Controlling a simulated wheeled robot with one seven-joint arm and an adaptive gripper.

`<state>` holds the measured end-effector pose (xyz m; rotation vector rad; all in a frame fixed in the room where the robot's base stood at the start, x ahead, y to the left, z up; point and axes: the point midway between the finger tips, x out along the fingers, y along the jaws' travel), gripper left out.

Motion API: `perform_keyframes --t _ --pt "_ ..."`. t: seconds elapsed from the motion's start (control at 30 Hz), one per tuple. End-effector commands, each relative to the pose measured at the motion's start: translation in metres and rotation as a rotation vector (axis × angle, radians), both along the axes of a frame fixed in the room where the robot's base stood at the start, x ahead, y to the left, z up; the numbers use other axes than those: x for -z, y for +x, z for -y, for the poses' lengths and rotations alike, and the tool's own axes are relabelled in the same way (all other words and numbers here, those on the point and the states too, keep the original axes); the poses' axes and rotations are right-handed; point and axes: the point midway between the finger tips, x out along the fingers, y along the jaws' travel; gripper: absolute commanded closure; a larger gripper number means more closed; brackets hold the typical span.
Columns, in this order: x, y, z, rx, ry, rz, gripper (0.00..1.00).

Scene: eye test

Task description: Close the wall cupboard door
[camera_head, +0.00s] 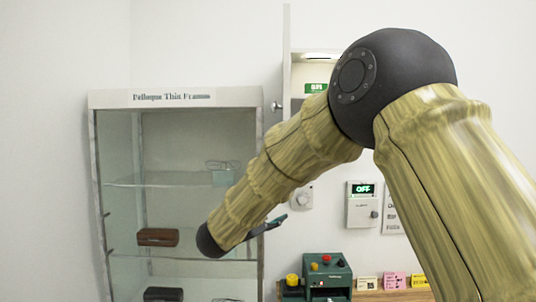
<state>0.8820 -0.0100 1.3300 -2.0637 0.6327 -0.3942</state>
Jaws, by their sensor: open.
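The wall cupboard (318,72) hangs on the white wall at the upper middle, partly hidden behind my arm. Its inside shows, with a light strip at the top and a small green sign. Its door (287,45) stands open and appears almost edge-on as a narrow pale strip at the cupboard's left side. A small round knob (276,106) sticks out to the left of the door. My gripper (272,226) is well below the door, in front of the display cabinet's right side. It is open and apart from the door; only part of its dark fingers shows.
A glass display cabinet (176,97) with shelves, a brown case (158,237) and eyewear stands at the left. A green machine (329,275) and small coloured boxes (394,281) stand at the lower right. A wall box reading OFF (363,205) hangs above them.

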Motion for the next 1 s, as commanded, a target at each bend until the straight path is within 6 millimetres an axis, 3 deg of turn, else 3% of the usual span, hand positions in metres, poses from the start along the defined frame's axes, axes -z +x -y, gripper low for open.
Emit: perform_keyframes --t 0.03,0.1,0.2,0.3,0.4,0.5,0.63,1.0 --pt "-0.049 -0.008 -0.013 0.03 0.046 0.063 0.49" --pt "-0.105 -0.024 -0.028 0.078 0.12 0.137 0.49" --pt "-0.172 -0.052 -0.049 0.136 0.219 0.224 0.49" --pt "-0.225 -0.08 -0.066 0.182 0.308 0.286 0.49" --pt "-0.259 -0.104 -0.08 0.213 0.373 0.325 0.49" --pt "-0.279 -0.12 -0.088 0.232 0.414 0.346 0.49" --pt "-0.29 -0.127 -0.09 0.241 0.437 0.356 0.49" --pt "-0.293 -0.096 -0.053 0.243 0.439 0.356 0.49"
